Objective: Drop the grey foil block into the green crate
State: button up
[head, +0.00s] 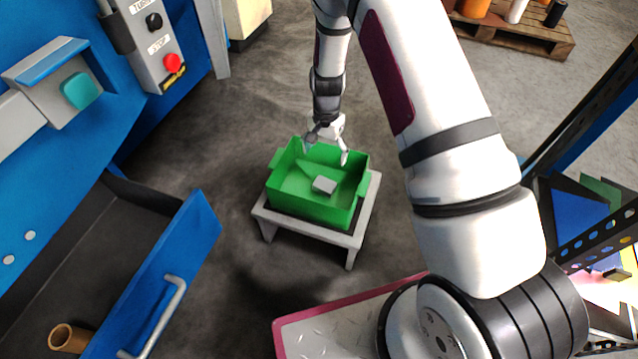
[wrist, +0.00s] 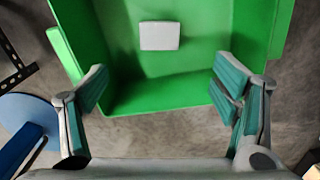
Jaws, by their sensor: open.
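The grey foil block (head: 324,185) lies inside the green crate (head: 311,210), on its floor. In the wrist view the block (wrist: 159,36) shows as a pale grey rectangle against the green crate (wrist: 165,101). My gripper (head: 326,155) is over the far side of the crate in the head view. Its fingers (wrist: 157,92) are spread wide with nothing between them, and they are apart from the block. No part of the block is hidden by the fingers.
The crate stands on a low grey stand (head: 350,240). An open blue drawer (head: 165,285) with a brown tube (head: 70,338) in it is at the left. A pallet (head: 520,35) with cylinders is at the back right. Bare floor surrounds the stand.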

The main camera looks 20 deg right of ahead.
notch_tip(320, 180, up, 12)
dwell(0.4)
jog(key=shift+f, duration=0.1)
